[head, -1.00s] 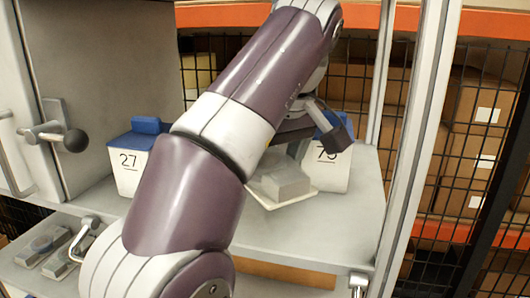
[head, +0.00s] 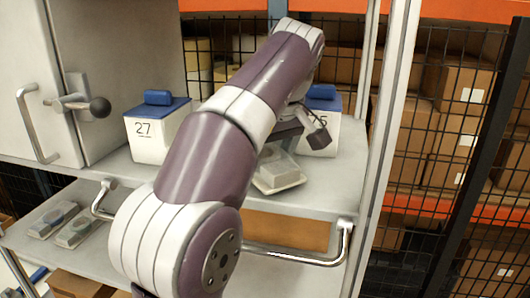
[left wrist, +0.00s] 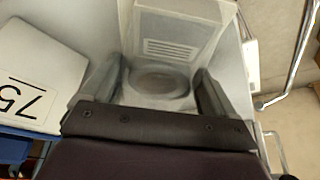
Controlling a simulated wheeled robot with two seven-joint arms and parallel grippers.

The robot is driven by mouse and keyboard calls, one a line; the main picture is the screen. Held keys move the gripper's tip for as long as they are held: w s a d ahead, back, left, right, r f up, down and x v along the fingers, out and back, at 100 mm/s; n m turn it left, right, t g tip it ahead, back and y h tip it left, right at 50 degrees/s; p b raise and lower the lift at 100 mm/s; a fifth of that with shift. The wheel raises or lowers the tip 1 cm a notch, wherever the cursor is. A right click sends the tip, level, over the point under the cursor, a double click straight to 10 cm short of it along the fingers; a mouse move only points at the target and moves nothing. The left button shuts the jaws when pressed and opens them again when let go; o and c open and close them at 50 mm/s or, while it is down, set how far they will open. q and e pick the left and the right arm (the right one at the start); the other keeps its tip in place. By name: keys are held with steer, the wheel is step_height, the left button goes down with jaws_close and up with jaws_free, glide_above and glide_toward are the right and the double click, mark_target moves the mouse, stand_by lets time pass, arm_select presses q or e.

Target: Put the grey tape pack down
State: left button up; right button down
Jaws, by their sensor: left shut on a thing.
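The grey tape pack (head: 278,172) is a pale tray with a raised grey block, low over the upper shelf (head: 225,190) beside the bin marked 75 (head: 322,138). I cannot tell whether it touches the shelf. My left gripper (head: 300,136) is at its far side, partly hidden by my arm. In the left wrist view, my gripper's fingers (left wrist: 155,88) are on either side of the pack (left wrist: 172,45), shut on its near end, where a round grey reel shows. My right gripper is in neither view.
A white bin marked 27 (head: 155,130) with a blue lid stands left on the upper shelf. Two similar packs (head: 76,231) lie on the lower shelf. A metal handle (head: 300,258) runs along the front edge. A cabinet door with a knob (head: 98,107) is at left.

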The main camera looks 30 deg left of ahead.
arm_select(q)
steer(key=shift+s+d+f, duration=0.1)
steer(key=shift+d+f, duration=0.05)
steer(key=shift+f, duration=0.05)
steer(key=shift+f+b, duration=0.35)
steer(key=shift+b, duration=0.05)
steer(key=shift+f, duration=0.2)
